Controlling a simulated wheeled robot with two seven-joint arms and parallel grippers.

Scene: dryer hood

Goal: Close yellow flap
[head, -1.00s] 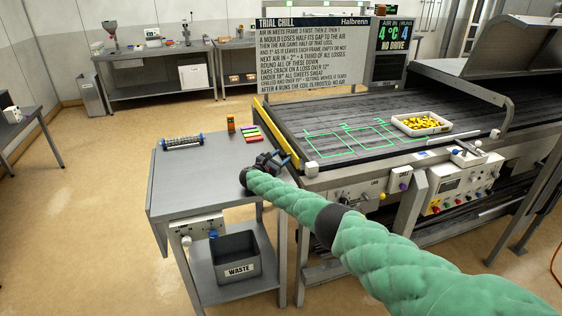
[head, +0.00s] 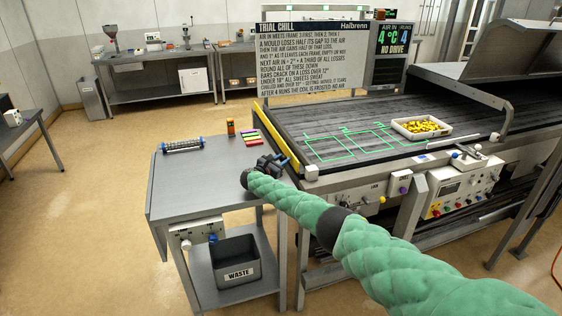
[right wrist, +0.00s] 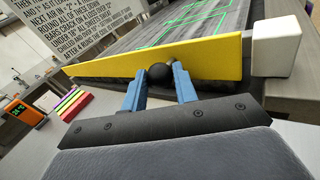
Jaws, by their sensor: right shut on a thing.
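The yellow flap (head: 277,139) is a long narrow bar along the left end of the dark belt bed in the head view. In the right wrist view the yellow flap (right wrist: 200,58) runs across the frame, its face toward the camera, with a round black knob (right wrist: 159,72) on it. My right gripper (head: 284,160) is at the flap's near half. In the right wrist view its blue fingers (right wrist: 160,85) stand on either side of the knob and are shut on it. The knob is hidden in the head view. My left gripper is out of view.
A grey side table (head: 200,170) holds a roller (head: 183,146), an orange device (head: 230,127) and coloured bars (head: 250,138). A waste bin (head: 237,260) sits on its lower shelf. A white tray of yellow pieces (head: 421,128) lies on the belt. A white block (right wrist: 276,46) adjoins the flap's end.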

